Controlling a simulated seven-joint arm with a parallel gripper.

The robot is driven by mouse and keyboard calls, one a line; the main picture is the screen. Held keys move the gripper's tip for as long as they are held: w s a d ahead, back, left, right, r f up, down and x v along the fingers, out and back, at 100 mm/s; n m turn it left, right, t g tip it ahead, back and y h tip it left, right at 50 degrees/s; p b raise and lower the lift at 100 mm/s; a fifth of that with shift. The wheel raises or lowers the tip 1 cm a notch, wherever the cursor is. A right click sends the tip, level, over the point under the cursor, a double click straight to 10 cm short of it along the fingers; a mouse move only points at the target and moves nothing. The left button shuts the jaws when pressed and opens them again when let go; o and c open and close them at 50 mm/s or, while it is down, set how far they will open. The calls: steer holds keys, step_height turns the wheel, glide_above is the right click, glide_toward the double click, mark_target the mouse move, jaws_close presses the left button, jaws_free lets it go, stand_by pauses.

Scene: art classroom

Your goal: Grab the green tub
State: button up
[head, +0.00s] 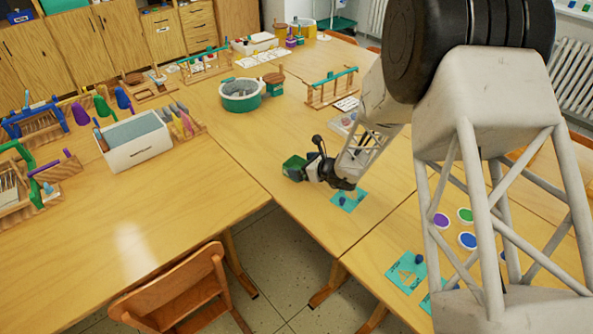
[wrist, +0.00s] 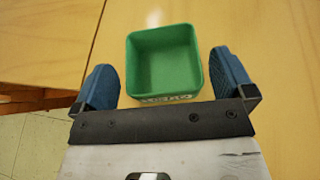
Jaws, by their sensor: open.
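The green tub (wrist: 164,62) is a small, open, square box with some pale lettering low on its near side. In the wrist view it looks empty and appears between the two blue finger pads of my gripper (wrist: 165,82), with a gap on each side. My gripper is open. In the head view the green tub (head: 294,166) sits on the wooden table near its front edge, just left of my gripper (head: 312,170), which reaches in low from the right and partly hides it. How far down the fingers reach around the tub is hard to tell.
A round teal-rimmed bucket (head: 240,95) stands farther back. A wooden rack (head: 332,88) is behind my gripper. Teal cards (head: 407,271) and coloured discs (head: 467,240) lie to the right. A white box (head: 134,142) is at the left. The tabletop left of the tub is clear.

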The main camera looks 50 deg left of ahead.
mark_target(289, 162)
steer(key=shift+x, duration=1.5)
steer(key=c, duration=0.8)
steer(key=shift+r, duration=0.2)
steer(key=shift+r, duration=1.35)
steer(key=shift+s+d+r, duration=0.1)
steer(key=shift+d+r, duration=0.05)
steer(key=shift+r, duration=0.1)
steer(key=s+d, duration=0.2)
steer(key=d, duration=0.2)
steer(key=s+d+r, duration=0.1)
steer(key=s+d, duration=0.2)
steer(key=d, duration=0.2)
steer(key=s+d, duration=0.3)
steer(key=d, duration=0.1)
steer(key=shift+d+r, duration=0.2)
